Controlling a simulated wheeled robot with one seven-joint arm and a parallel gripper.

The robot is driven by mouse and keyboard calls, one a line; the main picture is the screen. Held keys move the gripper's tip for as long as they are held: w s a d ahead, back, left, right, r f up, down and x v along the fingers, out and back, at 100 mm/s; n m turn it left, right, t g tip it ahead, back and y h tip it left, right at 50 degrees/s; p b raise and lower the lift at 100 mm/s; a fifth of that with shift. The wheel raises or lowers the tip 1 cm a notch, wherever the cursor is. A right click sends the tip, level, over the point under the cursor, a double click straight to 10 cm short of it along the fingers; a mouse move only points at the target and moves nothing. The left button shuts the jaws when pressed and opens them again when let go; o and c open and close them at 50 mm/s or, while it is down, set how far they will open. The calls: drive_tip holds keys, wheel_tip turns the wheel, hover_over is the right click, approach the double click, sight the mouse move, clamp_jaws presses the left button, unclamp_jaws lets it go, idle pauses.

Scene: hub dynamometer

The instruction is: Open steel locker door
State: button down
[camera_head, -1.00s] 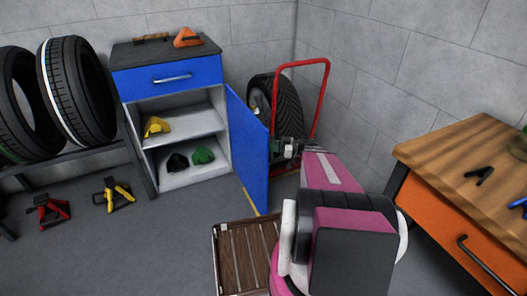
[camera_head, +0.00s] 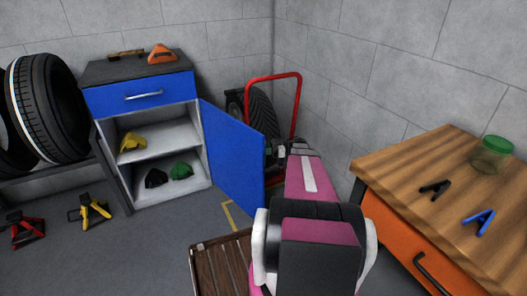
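The blue steel locker (camera_head: 145,96) stands against the back wall at the left. Its blue door (camera_head: 233,157) is swung wide open on the right side, so both shelves show. A yellow item (camera_head: 132,143) lies on the upper shelf; a black item (camera_head: 156,178) and a green item (camera_head: 181,171) lie on the lower one. My gripper (camera_head: 276,149) is beside the door's outer edge, partly hidden by the door and my pink arm. I cannot tell whether its fingers are open or whether it touches the door.
A red hand truck (camera_head: 273,77) with a tyre stands behind the door. A slatted wooden crate (camera_head: 221,268) is on the floor in front. A wooden workbench (camera_head: 450,165) stands right, tyres (camera_head: 48,110) at left, with red (camera_head: 25,231) and yellow (camera_head: 92,212) jack stands below.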

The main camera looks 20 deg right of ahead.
drive_tip(key=c, duration=1.1)
unclamp_jaws()
drive_tip(key=shift+c, duration=0.2)
drive_tip(key=v, duration=1)
drive_tip(key=shift+d, duration=0.35)
drive_tip(key=shift+s, duration=0.1)
